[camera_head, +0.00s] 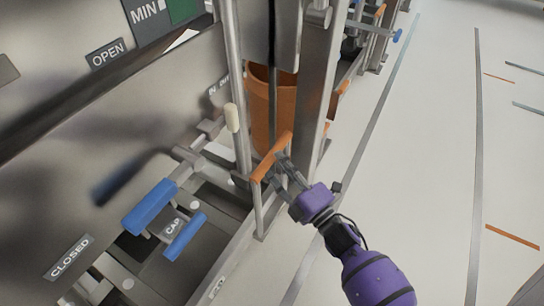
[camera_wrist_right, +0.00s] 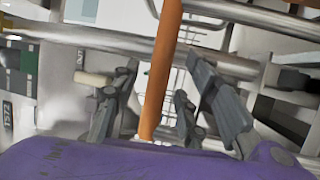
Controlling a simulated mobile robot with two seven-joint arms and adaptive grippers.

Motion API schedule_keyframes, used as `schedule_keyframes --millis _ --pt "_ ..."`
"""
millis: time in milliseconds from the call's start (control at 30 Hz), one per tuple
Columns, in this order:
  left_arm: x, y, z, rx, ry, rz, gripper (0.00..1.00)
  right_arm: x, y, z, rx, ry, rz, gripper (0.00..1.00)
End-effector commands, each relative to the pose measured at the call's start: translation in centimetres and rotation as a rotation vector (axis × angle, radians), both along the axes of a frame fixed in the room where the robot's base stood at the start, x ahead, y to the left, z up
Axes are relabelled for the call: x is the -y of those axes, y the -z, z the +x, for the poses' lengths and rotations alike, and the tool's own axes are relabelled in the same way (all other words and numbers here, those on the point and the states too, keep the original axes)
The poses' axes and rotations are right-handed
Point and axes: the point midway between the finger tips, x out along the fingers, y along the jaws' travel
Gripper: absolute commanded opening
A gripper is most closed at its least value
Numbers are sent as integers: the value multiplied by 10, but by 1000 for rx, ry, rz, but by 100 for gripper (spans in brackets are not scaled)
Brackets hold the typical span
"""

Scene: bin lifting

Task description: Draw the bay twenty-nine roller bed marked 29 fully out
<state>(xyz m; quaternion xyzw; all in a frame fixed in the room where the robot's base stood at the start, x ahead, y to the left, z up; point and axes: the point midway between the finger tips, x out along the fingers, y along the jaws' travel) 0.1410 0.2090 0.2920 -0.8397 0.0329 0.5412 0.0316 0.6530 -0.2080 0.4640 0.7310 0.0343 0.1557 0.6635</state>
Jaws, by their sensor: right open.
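An orange handle bar (camera_head: 271,158) sits at the front of a grey metal frame, below an orange bin (camera_head: 272,108) standing in the bay. I cannot read a 29 on it, and the roller bed behind it is mostly hidden. My purple right gripper (camera_head: 283,169) is at the bar, coming from the lower right. In the right wrist view the orange bar (camera_wrist_right: 162,65) runs between the spread grey fingers of my right gripper (camera_wrist_right: 155,105). The fingers are open, with gaps to the bar. My left gripper is not in view.
A grey panel carries OPEN (camera_head: 107,53) and CLOSED (camera_head: 69,257) labels. A steel post (camera_head: 317,90) stands right of the bin. The pale floor (camera_head: 430,150) at right is clear.

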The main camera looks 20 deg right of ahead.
Motion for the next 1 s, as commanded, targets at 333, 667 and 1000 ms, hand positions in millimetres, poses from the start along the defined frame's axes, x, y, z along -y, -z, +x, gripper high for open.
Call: schedule_keyframes --millis 333,667,1000 --pt "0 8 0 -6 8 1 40 -10 -6 35 -2 -1 1 40" --pt "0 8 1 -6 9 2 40 -10 -6 36 -3 0 2 31" --pt "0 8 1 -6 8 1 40 -9 -6 36 -3 0 2 0"
